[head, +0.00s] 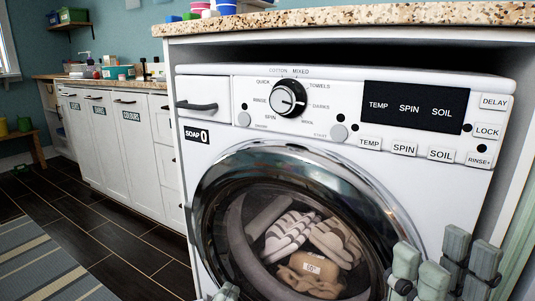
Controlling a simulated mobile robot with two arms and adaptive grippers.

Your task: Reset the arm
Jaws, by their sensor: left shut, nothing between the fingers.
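My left gripper (227,292) shows only as grey-green fingertips at the bottom edge, in front of the lower left of the washing machine; the rest is cut off by the frame. The tips are together with nothing seen between them. My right gripper (445,270) is at the lower right, in front of the machine's right side. Its grey-green fingers point up and stand apart, with nothing seen between them. My arms are out of view.
The white washing machine (330,150) stands close ahead, its round door (215,185) closed with laundry behind the glass. A speckled countertop (400,17) lies above it. White cabinets (100,125) line the left. Dark floor (120,225) and a striped rug (45,265) are open at left.

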